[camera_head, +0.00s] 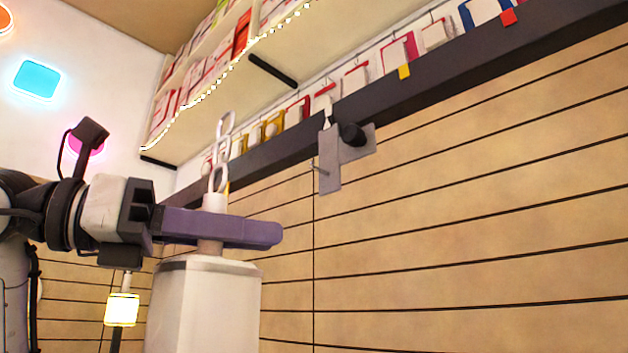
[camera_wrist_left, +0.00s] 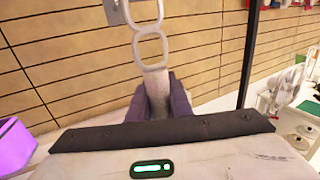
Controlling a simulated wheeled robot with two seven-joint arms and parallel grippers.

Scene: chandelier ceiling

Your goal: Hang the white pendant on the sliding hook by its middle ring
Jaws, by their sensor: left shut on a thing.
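The white pendant (camera_head: 205,305) hangs upright from my left gripper, its large pale body below the fingers. My left gripper (camera_head: 245,229) has its purple fingers shut around the pendant's neck; in the left wrist view the neck (camera_wrist_left: 158,88) sits between them. A chain of white rings stands up from the neck. The middle ring (camera_head: 222,149) is above the lowest ring (camera_head: 218,178); both also show in the wrist view. The sliding hook (camera_head: 329,170), a grey plate with a black knob, is on the dark rail, right of the rings and apart from them. My right gripper is out of view.
The dark rail (camera_head: 450,55) runs diagonally along the slatted wooden wall (camera_head: 470,220). Above are shelves and several small hanging goods. A small lit lamp (camera_head: 121,309) is at the lower left. The space in front of the wall at right is clear.

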